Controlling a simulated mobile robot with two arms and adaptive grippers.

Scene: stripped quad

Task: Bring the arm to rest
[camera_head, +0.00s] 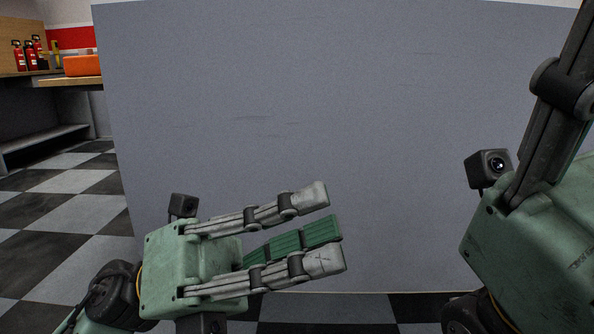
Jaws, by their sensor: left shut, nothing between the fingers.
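My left gripper (320,228) is in the lower middle of the head view, its pale green body at the left and its grey fingers pointing right. It is shut with nothing held. My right gripper (545,150) is at the right edge, close to the camera. Its green body and dark finger links show, but its fingertips run out of the top of the picture, so its opening is hidden.
A large plain grey panel (300,100) stands upright ahead and fills most of the view. Checkered floor (60,210) lies open at the left.

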